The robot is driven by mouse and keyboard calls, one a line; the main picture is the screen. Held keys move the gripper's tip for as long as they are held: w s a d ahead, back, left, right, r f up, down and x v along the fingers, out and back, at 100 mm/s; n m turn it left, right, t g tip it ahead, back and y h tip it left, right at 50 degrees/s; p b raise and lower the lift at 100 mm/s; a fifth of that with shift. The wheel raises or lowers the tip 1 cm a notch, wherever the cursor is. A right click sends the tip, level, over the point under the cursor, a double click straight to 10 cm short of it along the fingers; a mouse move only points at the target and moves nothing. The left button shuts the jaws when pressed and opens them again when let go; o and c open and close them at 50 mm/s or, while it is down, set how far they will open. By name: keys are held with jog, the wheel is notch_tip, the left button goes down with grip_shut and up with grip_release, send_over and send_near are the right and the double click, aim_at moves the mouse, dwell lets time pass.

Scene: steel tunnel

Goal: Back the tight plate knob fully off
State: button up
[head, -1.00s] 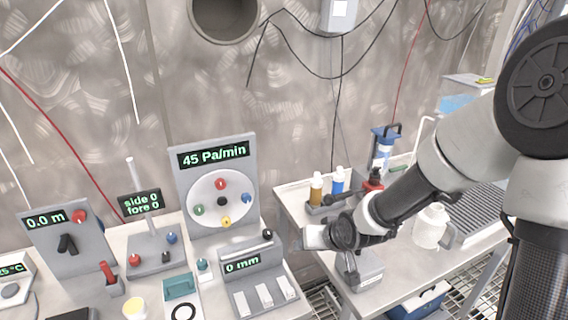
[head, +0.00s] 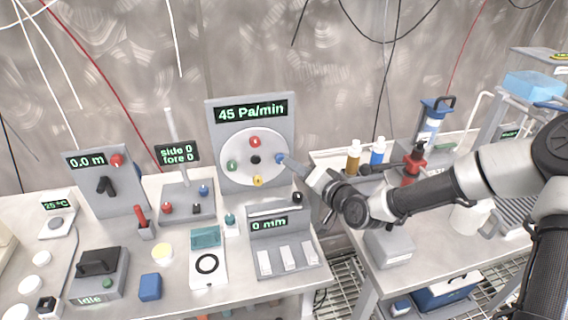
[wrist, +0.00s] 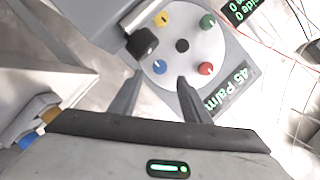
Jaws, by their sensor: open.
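The white round plate (head: 240,168) sits on an upright grey panel (head: 213,125) reading 45 Pa/min. It carries a red knob (head: 255,141), a green knob (head: 232,166), a yellow knob (head: 258,181), a blue knob (head: 280,158) and a black centre (head: 255,160). Nothing visible tells which knob is tight. My gripper (head: 287,163) reaches in from the right, beside the blue knob. In the wrist view my gripper (wrist: 160,77) is open and empty, and the blue knob (wrist: 159,67) shows between and just beyond its fingertips. I cannot tell whether they touch it.
A grey box reading 0 mm (head: 268,223) stands below the plate. Its black knob (head: 297,198) is close to my gripper and shows large in the wrist view (wrist: 142,42). Bottles (head: 354,156) and a red-topped pump (head: 413,163) stand on the right table.

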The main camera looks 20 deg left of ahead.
aim_at(280, 159)
jog(key=x, duration=0.7)
jog(key=shift+w+a, duration=0.15)
jog(key=shift+a, duration=0.15)
jog(key=c, duration=1)
jog(key=shift+c, duration=0.2)
